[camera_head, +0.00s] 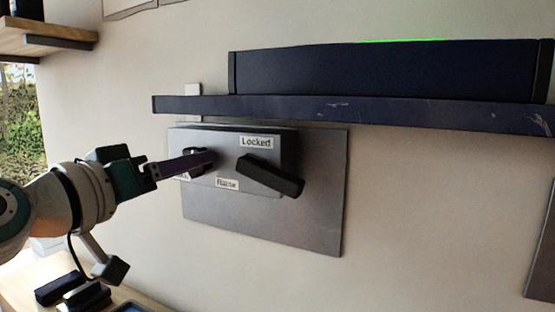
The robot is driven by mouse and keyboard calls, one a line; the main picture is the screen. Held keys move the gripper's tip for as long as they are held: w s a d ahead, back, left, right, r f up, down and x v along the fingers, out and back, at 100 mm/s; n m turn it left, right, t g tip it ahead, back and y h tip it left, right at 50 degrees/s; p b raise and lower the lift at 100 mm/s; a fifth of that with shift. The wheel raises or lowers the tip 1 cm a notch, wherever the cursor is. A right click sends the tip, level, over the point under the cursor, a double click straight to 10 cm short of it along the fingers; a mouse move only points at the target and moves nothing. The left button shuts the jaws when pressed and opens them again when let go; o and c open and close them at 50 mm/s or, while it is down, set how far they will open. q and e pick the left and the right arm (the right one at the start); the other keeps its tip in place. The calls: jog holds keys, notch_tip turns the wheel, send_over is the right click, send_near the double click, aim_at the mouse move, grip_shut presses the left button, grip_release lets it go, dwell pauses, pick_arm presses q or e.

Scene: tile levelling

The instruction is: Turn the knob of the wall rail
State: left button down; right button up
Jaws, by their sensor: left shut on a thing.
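The wall rail (340,108) is a long dark bar across the upper right of the wall. Below it, a grey box (225,138) sits on a grey back plate (310,220). A black knob (195,152) on the left of the box is partly hidden by my left gripper (206,158), which is shut on it. A black bar-shaped lever (270,176) on the right of the box slants down to the right, clear of my gripper. A "Locked" label (256,142) is above it and a "Raise" label (227,184) is to its lower left. My right gripper is out of view.
A dark panel (390,72) with a green lit strip on its top edge stands on the rail. A wooden shelf (45,35) is at the upper left. Black objects (65,288) lie on a wooden surface at the lower left. The wall below the plate is clear.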

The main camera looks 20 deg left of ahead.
pick_arm(q)
jog(key=shift+r+n+p, duration=0.1)
jog(key=shift+n+p, duration=1.2)
jog(key=shift+n, duration=2.2)
jog(key=shift+c, duration=1.2)
grip_release()
jog(key=shift+s, duration=0.15)
jog(key=s+b, duration=0.3)
jog(key=s, duration=0.6)
jog(key=shift+s+a, duration=0.35)
jog(key=shift+a, duration=0.05)
